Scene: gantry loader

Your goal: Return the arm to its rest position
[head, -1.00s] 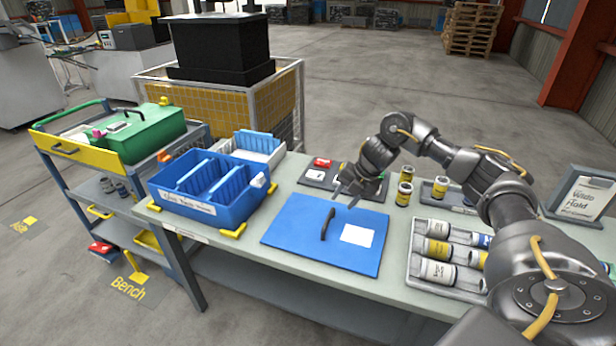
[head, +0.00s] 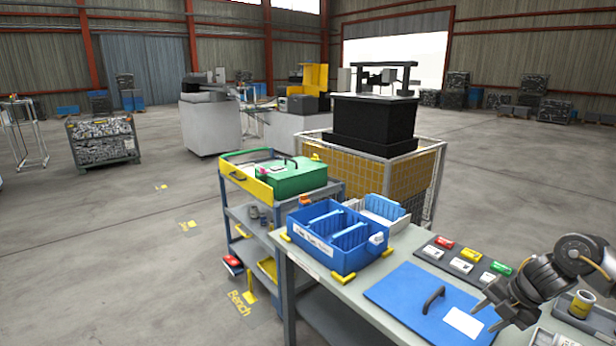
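My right arm comes in from the right edge. Its dark grey gripper (head: 484,317) hangs above the right part of the blue board (head: 405,296), by the white label (head: 463,323). Its two fingers look spread apart, with nothing seen between them. The black handle on the board stands clear to the left of the fingers. Most of the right arm lies outside the picture. My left arm and gripper do not show.
The bench (head: 330,283) holds a blue divided bin (head: 318,258), a dark mat (head: 460,262) with coloured blocks and white cards, and a yellow-banded can (head: 582,304) close to my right arm. A trolley with a green case (head: 298,180) stands left. Floor further left is open.

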